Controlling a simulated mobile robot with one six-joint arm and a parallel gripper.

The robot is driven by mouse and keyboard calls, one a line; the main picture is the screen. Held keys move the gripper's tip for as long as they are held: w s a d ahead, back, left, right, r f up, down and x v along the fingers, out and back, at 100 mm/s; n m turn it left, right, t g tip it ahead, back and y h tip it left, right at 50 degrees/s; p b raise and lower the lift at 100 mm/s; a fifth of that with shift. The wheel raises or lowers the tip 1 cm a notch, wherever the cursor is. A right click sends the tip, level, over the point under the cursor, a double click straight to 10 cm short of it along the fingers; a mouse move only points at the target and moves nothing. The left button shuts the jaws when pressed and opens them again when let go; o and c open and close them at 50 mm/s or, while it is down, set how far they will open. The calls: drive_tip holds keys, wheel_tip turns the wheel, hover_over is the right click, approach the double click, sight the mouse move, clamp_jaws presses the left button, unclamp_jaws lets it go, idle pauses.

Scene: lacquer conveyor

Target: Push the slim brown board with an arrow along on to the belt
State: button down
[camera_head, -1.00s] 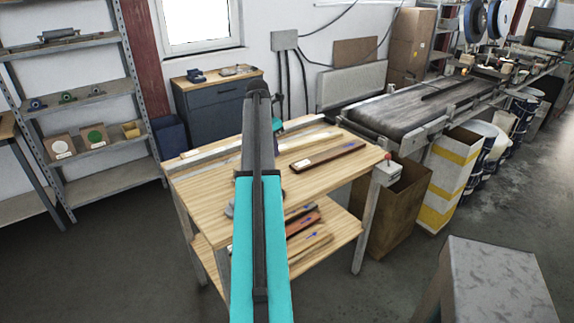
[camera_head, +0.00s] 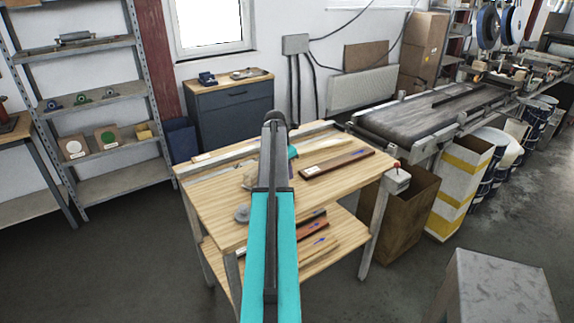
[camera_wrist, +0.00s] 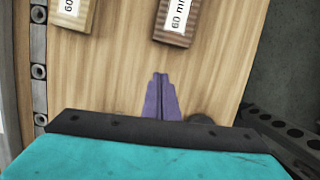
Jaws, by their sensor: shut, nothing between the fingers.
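The slim brown board (camera_head: 337,164) lies flat on the wooden table top, with a white label at its left end and a small blue mark near its right end. In the wrist view the labelled end of a brown board (camera_wrist: 171,40) shows at the top. My gripper (camera_wrist: 160,78) is shut and empty, its purple fingertips over bare wood, apart from that end. In the head view my arm hides most of the gripper; a small teal part shows just left of the board. The belt (camera_head: 420,117) begins beyond the table's right end.
A paler board (camera_head: 325,144) lies behind the brown one; a pale labelled end (camera_wrist: 72,14) shows in the wrist view. More boards (camera_head: 312,228) lie on the lower shelf. A red-topped control box (camera_head: 397,179) sits at the table's right corner. A cardboard box (camera_head: 405,215) stands below.

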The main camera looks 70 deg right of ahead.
sight(299, 178)
drive_tip(key=shift+s+d+f+p, duration=0.25)
drive_tip(key=shift+s+d+p, duration=0.1)
drive_tip(key=shift+d, duration=0.2)
drive_tip(key=shift+s+d+f+p, duration=0.25)
drive_tip(key=shift+d+p, duration=0.05)
drive_tip(key=shift+d, duration=0.25)
drive_tip(key=shift+s+d+f+p, duration=0.1)
drive_tip(key=shift+s+d+p, duration=0.2)
drive_tip(key=shift+s+d, duration=0.35)
drive_tip(key=shift+w+d, duration=0.1)
drive_tip(key=shift+w, duration=0.05)
